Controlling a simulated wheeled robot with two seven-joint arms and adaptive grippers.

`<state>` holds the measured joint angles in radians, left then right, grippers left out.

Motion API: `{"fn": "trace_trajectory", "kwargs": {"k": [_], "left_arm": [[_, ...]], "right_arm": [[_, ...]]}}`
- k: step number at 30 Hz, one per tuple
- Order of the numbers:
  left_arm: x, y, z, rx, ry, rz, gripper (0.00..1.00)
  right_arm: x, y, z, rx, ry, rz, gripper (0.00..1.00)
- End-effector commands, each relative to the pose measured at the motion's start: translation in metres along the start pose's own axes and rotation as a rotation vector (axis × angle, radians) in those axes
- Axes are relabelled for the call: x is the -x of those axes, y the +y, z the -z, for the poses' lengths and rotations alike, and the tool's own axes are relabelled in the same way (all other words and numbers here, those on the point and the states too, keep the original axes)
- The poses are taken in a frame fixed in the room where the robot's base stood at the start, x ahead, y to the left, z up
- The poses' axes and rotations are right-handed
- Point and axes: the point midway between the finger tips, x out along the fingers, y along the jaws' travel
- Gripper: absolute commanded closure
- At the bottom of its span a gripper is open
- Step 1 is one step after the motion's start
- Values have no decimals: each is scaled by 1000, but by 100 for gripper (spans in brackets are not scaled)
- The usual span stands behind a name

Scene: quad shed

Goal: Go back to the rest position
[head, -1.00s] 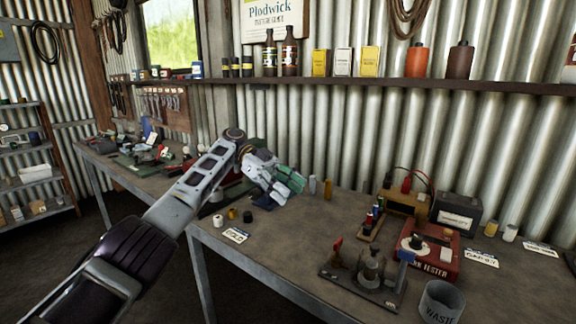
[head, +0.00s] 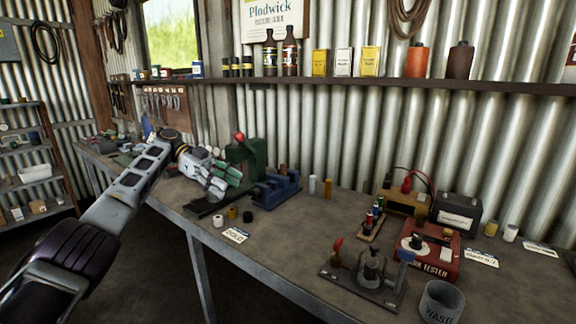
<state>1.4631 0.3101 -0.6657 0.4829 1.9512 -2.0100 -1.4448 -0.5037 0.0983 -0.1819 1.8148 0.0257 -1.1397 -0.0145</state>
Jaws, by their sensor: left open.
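My left gripper (head: 218,184) reaches in from the left on my left arm. It is open, its fingers in front of the green machine, over the workbench (head: 290,240), and nothing shows between them. The green machine (head: 246,152) with a red knob stands at the back of the bench, its lower part partly hidden by the gripper. A blue vise-like block (head: 276,190) stands beside it. My right gripper is out of view.
On the bench are a red tester (head: 428,255), a grey press-like fixture (head: 368,280), a waste cup (head: 441,301) and small cylinders (head: 218,221) beside a label. A shelf (head: 400,84) with bottles and tins runs along the wall. The middle of the bench is clear.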

Motion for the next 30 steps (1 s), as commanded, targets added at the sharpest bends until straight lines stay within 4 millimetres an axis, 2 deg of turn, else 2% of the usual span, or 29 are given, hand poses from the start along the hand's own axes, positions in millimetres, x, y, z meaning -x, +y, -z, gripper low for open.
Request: {"fn": "trace_trajectory", "kwargs": {"k": [1,3,9,18,23,30], "left_arm": [[17,5,-8,13,-3,27,45],[38,12,-18,29,-6,59,45],[93,35,-43,72,-14,146,45],[145,62,-65,114,-22,231,45],[164,75,-75,133,-26,264,45],[140,67,-112,228,-73,255,45]], "right_arm": [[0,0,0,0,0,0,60],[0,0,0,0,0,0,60],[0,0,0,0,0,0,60],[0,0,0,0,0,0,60],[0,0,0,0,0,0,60],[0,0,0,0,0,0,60]]}}
